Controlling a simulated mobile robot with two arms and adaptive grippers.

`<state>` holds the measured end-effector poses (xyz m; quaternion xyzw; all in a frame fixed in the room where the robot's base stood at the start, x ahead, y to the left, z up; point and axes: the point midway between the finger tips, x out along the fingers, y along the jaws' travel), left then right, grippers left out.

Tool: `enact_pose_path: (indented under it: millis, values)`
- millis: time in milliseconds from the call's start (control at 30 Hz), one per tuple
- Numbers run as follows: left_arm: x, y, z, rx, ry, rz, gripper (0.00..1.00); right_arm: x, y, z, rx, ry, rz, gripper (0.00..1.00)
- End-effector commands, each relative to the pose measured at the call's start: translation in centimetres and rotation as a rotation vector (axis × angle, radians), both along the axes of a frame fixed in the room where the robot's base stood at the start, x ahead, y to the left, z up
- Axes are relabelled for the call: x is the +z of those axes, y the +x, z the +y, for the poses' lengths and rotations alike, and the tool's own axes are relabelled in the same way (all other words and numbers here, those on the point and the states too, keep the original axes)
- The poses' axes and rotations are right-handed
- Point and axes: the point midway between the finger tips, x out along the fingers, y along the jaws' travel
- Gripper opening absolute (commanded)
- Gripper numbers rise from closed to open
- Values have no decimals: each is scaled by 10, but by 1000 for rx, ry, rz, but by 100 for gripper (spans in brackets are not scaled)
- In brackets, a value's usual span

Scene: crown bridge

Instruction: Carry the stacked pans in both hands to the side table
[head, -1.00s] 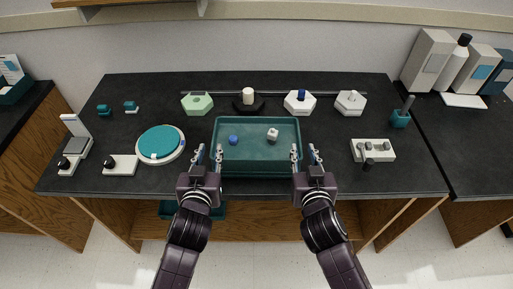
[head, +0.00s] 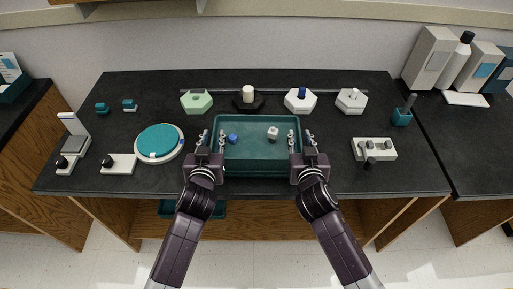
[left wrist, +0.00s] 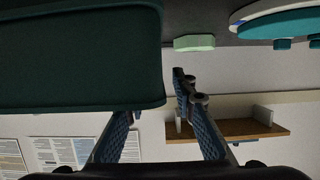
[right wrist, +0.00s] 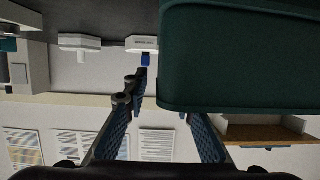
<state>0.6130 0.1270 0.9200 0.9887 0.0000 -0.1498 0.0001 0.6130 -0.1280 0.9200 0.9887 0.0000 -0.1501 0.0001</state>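The stacked teal pans (head: 256,166) sit on the black counter near its front edge, one nested in the other as far as I can tell. A blue piece (head: 232,139) and a white and grey piece (head: 272,133) lie in the top pan. My left gripper (head: 212,139) is open, with one finger inside and one outside the left wall. My right gripper (head: 301,139) is open and straddles the right wall likewise. In the left wrist view the pan (left wrist: 75,60) hides one fingertip; in the right wrist view the pan (right wrist: 235,65) does the same.
A round teal-topped disc (head: 159,142) lies left of the pans. Hexagonal blocks, one pale green (head: 196,101), line the back. A white block with grey knobs (head: 374,149) stands right. A separate side counter (head: 490,160) holds boxes and a bottle; another stands left.

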Motion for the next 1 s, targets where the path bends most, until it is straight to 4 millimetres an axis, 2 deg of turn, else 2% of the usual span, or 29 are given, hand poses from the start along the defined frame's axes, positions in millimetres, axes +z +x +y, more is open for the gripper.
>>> enact_pose_path:
  millis: [100,400,667,1000]
  values:
    - [-2,8,0,0,1,-1,25,-2,7,0,1,0,0,25]
    - [-3,9,0,0,0,0,25,-3,9,0,1,0,-1,25]
    - [-3,9,0,0,0,0,0,-3,9,0,0,0,0,0]
    - [-3,9,0,0,0,1,0,-3,9,0,0,0,0,0]
